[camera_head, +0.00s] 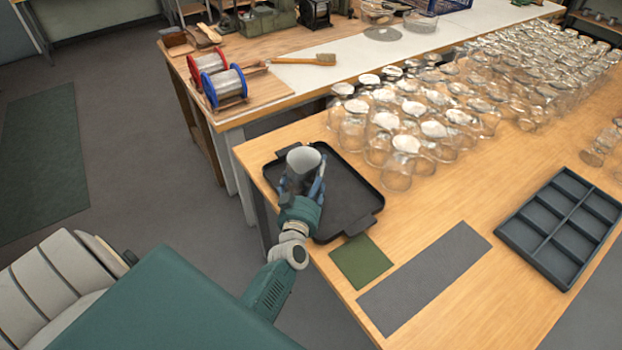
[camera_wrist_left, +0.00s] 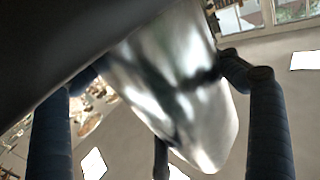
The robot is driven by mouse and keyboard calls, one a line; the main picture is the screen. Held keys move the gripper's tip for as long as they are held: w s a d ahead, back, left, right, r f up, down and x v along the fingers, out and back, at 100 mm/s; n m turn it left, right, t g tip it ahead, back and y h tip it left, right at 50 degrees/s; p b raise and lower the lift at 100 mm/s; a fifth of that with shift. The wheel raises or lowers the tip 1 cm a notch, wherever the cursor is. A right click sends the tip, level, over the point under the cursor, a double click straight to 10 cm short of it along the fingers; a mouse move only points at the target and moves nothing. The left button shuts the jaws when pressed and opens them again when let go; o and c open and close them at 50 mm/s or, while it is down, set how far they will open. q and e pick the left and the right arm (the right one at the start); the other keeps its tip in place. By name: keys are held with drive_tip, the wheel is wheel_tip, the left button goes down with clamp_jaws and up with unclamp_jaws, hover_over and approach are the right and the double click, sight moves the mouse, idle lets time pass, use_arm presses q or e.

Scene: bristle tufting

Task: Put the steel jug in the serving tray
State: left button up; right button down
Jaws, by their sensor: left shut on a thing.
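The steel jug (camera_head: 303,160) is held upright by my left gripper (camera_head: 304,188) over the left part of the black serving tray (camera_head: 345,172). In the left wrist view the shiny jug (camera_wrist_left: 175,85) fills the space between the dark fingers of the left gripper (camera_wrist_left: 165,120), which are shut on it. The tray lies on the wooden table near its left corner. I cannot tell whether the jug's base touches the tray, as the fingers hide its lower part. My right gripper is not in view.
Many upturned glass jars (camera_head: 440,110) crowd the table behind and right of the tray. A green mat (camera_head: 361,261) and a grey mat (camera_head: 424,278) lie in front of it. A dark compartment tray (camera_head: 565,225) sits at the right. Wire spools (camera_head: 225,86) stand on the far bench.

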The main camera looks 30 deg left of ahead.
sight(308, 187)
use_arm(q)
drive_tip(key=shift+a+r, duration=0.1)
drive_tip(key=o, duration=1.2)
drive_tip(key=shift+s, duration=0.1)
drive_tip(key=shift+r, duration=0.1)
drive_tip(key=v, duration=0.7)
drive_tip(key=shift+b, duration=0.3)
drive_tip(key=shift+s+d, duration=0.25)
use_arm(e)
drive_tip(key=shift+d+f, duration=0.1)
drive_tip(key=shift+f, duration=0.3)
